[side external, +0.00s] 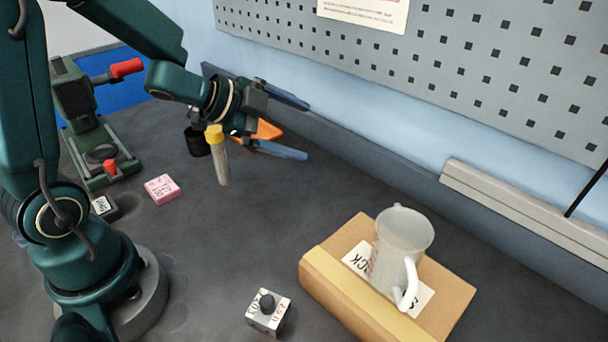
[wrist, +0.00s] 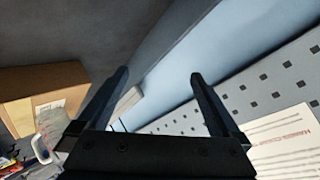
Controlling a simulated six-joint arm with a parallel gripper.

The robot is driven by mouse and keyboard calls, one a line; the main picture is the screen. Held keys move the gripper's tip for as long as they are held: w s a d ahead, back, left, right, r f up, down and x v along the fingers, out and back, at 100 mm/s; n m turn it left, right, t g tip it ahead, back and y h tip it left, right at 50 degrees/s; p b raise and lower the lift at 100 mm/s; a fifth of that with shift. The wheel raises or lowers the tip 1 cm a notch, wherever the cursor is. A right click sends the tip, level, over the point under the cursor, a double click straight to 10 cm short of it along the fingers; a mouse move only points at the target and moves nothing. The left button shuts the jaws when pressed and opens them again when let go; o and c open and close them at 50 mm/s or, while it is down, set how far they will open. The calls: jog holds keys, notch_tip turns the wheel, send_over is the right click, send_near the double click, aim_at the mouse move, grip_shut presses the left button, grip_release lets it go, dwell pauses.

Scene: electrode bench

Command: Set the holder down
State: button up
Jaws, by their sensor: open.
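My gripper (side external: 306,131) is in the upper middle of the side view, its fingers pointing right toward the wall. In the wrist view my gripper (wrist: 157,73) has its two dark fingers wide apart with nothing between them. I cannot tell for sure which thing is the holder. A small pale block with a black knob (side external: 268,312) sits upright on the bench at the lower middle, well away from my gripper. A pale tube with a yellow cap (side external: 222,165) shows slightly tilted just below my wrist; its support is unclear. A black cylinder (side external: 199,142) is beside it, partly hidden.
A clear beaker (side external: 402,240) stands on a cardboard box (side external: 330,292) at the right. An orange thing (side external: 268,130) shows behind my gripper. A pink block (side external: 162,189) and a green vise-like device (side external: 92,150) are at the left. The middle bench is clear. A perforated panel (side external: 470,60) lines the wall.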

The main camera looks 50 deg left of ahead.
jog(key=s+a+r+n+t+y, duration=0.1)
jog(key=s+a+r+n+y, duration=0.1)
jog(key=a+r+n+y, duration=0.25)
jog(key=s+d+n+g, duration=0.3)
jog(key=s+n, duration=0.1)
jog(key=s, duration=0.4)
jog(key=s+d+f+n+g+h, duration=0.1)
jog(key=s+d+n+g, duration=0.2)
jog(key=s, duration=0.6)
jog(key=shift+s+d+n, duration=0.15)
jog(key=shift+d+n, duration=0.4)
jog(key=shift+d, duration=0.2)
